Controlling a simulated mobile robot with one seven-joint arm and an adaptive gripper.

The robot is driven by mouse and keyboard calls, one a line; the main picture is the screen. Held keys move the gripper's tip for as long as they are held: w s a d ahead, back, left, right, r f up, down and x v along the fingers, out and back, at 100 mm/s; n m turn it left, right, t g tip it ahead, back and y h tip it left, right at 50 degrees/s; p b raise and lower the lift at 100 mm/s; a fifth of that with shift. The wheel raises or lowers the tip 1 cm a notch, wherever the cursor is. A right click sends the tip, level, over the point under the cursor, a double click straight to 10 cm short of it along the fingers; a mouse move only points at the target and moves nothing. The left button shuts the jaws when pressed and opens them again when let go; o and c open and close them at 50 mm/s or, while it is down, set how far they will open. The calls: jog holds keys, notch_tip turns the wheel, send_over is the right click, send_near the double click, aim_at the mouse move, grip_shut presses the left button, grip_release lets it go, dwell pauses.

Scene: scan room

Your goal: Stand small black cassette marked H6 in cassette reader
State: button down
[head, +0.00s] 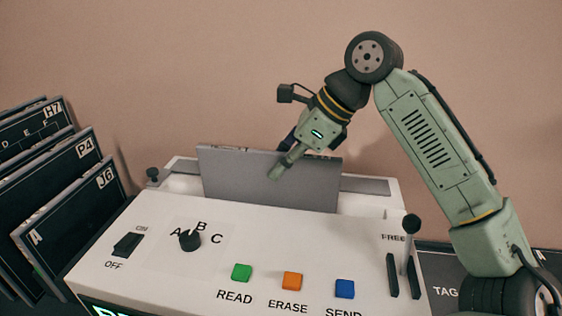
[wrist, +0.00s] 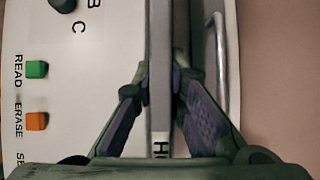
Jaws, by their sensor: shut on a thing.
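The cassette (head: 240,180) shows its plain grey broad face in the head view and stands upright, slightly tilted in the picture, at the slot of the white cassette reader (head: 190,255). Its lower edge meets the reader's top; I cannot tell how deep it sits. In the wrist view the cassette (wrist: 160,60) is seen edge-on, with a label starting with H, the rest hidden. My gripper (head: 280,168) is shut on the cassette's upper edge right of its middle; in the wrist view a finger presses on each side.
Black cassettes marked H7 (head: 52,110), P4 (head: 87,148) and J6 (head: 105,179) stand at the left. The reader carries a switch (head: 128,244), a knob (head: 190,240), green, orange and blue (head: 345,289) buttons, and a lever (head: 411,225) marked FREE at the right.

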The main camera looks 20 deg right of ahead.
jog(key=shift+f, duration=0.2)
jog(key=c, duration=1.5)
grip_release()
jog(key=shift+f, duration=0.1)
jog(key=shift+c, duration=0.2)
jog(key=shift+f, duration=0.1)
